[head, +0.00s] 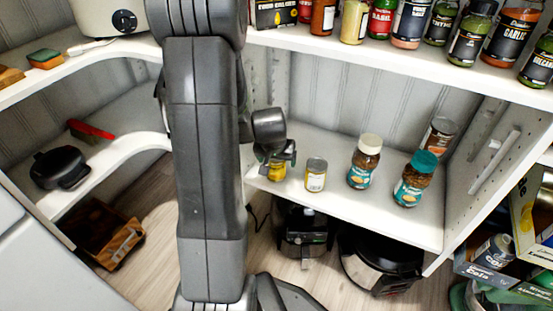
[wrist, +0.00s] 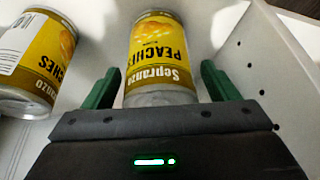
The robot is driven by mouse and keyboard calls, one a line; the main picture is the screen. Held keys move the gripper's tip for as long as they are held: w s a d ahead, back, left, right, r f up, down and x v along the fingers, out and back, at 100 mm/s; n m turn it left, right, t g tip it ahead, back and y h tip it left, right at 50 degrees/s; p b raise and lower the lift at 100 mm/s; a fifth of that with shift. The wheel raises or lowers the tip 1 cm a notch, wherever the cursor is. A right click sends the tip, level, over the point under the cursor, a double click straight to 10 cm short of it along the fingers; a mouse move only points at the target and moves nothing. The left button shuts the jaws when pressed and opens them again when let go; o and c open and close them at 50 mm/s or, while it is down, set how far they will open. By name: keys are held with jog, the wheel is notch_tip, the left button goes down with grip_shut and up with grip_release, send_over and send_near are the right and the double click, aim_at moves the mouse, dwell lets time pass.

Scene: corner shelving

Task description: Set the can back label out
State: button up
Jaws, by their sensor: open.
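A yellow peaches can (head: 278,172) stands on the middle shelf, partly hidden by my gripper (head: 277,157). In the wrist view that can (wrist: 160,45) lies between the two green fingers of my gripper (wrist: 160,82), its Sepranzo Peaches label showing, lettering inverted. The fingers are apart, one on each side, and I see no clear grip on it. A second can (head: 316,175) stands just to the right on the shelf, showing a pale label panel. In the wrist view a second peaches can (wrist: 38,60) at the left shows a white barcode panel and part of its name.
Spice jars (head: 470,35) line the shelf above. Appliances (head: 380,258) sit below. A shelf side panel (wrist: 285,75) is close on the right in the wrist view.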

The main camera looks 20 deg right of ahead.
jog(key=p+v, duration=0.5)
jog(key=v, duration=0.8)
jog(key=shift+s+a+r, duration=0.15)
jog(key=shift+r, duration=0.2)
jog(key=b+x, duration=0.5)
jog(key=x, duration=0.8)
jog(key=shift+f, duration=0.4)
jog(key=shift+w+r, duration=0.2)
jog(key=shift+r, duration=0.1)
